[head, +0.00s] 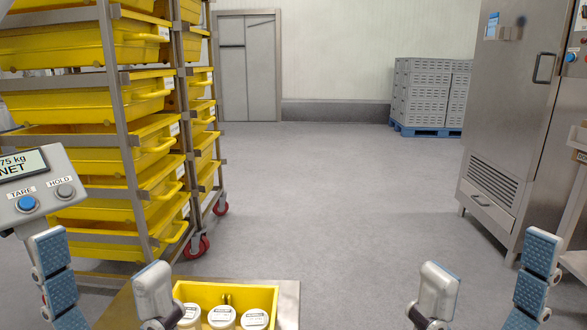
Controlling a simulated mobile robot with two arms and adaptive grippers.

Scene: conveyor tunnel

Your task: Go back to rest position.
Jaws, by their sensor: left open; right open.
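My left gripper (100,256) is at the lower left, fingers spread apart, with nothing between them. My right gripper (490,260) is at the lower right, also open and empty. Both point upward in the picture, and the lower picture edge cuts them off. A yellow crate (262,291) sits between them on a flat metal surface (288,296). It holds several white lidded jars (222,316), partly cut off. The inner finger of my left gripper overlaps the crate's left side in the picture. I cannot tell whether they touch. My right gripper is clear of the crate.
A wheeled rack (115,90) of yellow crates fills the left. A scale display (30,185) stands at the left edge, close to my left gripper. A steel cabinet (517,110) is at right. Grey crates (425,90) on a blue pallet (420,131) stand behind. The middle floor is clear.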

